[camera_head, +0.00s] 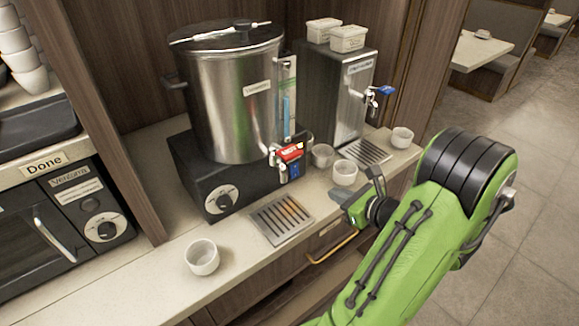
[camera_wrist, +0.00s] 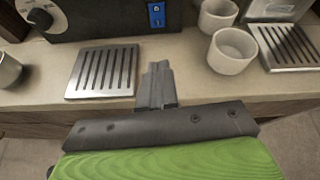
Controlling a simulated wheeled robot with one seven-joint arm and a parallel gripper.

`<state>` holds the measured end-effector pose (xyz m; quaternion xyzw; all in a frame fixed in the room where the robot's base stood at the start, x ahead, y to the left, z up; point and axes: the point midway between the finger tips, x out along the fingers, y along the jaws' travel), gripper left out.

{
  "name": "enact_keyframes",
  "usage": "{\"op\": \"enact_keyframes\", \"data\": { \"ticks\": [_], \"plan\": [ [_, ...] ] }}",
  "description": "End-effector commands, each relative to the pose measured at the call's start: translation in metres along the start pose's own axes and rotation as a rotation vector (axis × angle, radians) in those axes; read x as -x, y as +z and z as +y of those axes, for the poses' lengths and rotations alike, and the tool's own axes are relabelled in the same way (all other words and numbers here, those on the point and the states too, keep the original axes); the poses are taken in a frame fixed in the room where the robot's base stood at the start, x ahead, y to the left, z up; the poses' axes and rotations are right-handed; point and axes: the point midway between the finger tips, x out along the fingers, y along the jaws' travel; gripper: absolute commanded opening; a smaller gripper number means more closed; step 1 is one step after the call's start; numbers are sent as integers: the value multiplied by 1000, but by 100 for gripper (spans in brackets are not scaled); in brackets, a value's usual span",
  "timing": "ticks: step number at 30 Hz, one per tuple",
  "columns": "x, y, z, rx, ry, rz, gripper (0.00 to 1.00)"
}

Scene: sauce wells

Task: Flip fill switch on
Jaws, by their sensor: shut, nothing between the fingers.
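A small blue switch (camera_wrist: 157,15) is on the front of the black base (camera_head: 190,165) under the large steel urn (camera_head: 235,105). In the head view, a blue patch (camera_head: 293,172) shows at the base's right end, just below the red tap handle (camera_head: 290,152). I cannot tell which way the switch is set. My gripper (camera_wrist: 157,70) is shut and empty. It is in front of the base, over the counter's front edge, with its fingers pointing toward the switch and a clear gap between. It also shows in the head view (camera_head: 338,196).
Drip grates (camera_wrist: 103,73) (camera_head: 367,151) lie before both dispensers. White cups (camera_wrist: 232,50) (camera_wrist: 218,14) stand right of my gripper, and another cup (camera_head: 202,257) is at the counter's left. A dial (camera_head: 222,202) is on the base. A yellow handle (camera_head: 332,247) is below the counter.

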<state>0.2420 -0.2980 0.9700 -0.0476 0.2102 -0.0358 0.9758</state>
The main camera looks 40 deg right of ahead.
Motion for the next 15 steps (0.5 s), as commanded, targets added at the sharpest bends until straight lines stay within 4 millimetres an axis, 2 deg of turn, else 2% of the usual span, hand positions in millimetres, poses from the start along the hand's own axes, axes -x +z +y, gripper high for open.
{"op": "enact_keyframes", "data": {
  "ticks": [4, 12, 15],
  "plan": [
    [7, -2, 1, -126, -12, -1, 0],
    [6, -3, 2, -128, -11, -1, 0],
    [-1, -3, 2, -126, -7, -1, 0]
  ]
}}
